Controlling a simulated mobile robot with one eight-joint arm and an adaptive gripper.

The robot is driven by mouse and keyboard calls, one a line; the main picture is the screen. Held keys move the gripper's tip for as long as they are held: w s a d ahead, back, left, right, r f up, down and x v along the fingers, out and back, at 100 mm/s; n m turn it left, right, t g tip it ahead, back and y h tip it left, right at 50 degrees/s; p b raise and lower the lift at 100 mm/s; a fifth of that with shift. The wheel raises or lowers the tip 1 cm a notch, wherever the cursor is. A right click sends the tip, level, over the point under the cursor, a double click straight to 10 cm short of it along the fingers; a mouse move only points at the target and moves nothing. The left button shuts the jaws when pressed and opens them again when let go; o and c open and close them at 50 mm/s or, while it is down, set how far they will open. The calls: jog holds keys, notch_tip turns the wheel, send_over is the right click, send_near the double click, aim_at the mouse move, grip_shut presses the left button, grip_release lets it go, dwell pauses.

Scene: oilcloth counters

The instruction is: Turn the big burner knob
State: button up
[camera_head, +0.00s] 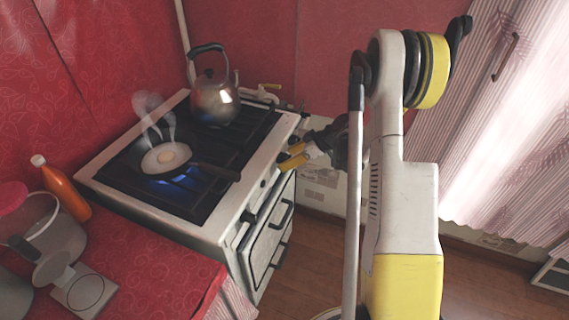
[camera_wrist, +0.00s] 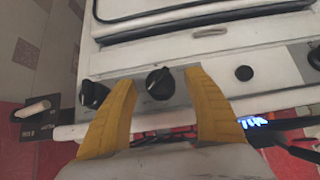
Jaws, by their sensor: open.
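A black round knob (camera_wrist: 160,83) with a light pointer line sits on the white stove's front panel. It lies between the two yellow fingers of my gripper (camera_wrist: 160,79) in the wrist view. The fingers stand apart, one on each side of the knob, with a gap to it; I cannot tell how far they reach over it in depth. In the head view my gripper (camera_head: 283,157) is at the stove's front right edge. Another black knob (camera_wrist: 94,94) is to the left in the wrist view, a small black button (camera_wrist: 244,73) to the right.
The stove (camera_head: 132,207) holds a frying pan (camera_head: 166,159) with an egg over a blue flame, steaming. A metal kettle (camera_head: 215,103) stands at the back. The oven door (camera_head: 268,250) is below the knobs. An orange bottle (camera_head: 66,192) and scale (camera_head: 84,290) are on the left counter.

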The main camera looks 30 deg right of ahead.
jog(key=shift+x, duration=0.8)
jog(key=c, duration=1.2)
jog(key=m+g+y+b, duration=0.1)
jog(key=g+y, duration=0.1)
jog(key=shift+m+y, duration=0.4)
jog(key=shift+m+g+y+b, duration=0.5)
jog(key=shift+m+y+b, duration=0.1)
jog(key=shift+y+b, duration=0.25)
jog(key=shift+y, duration=0.25)
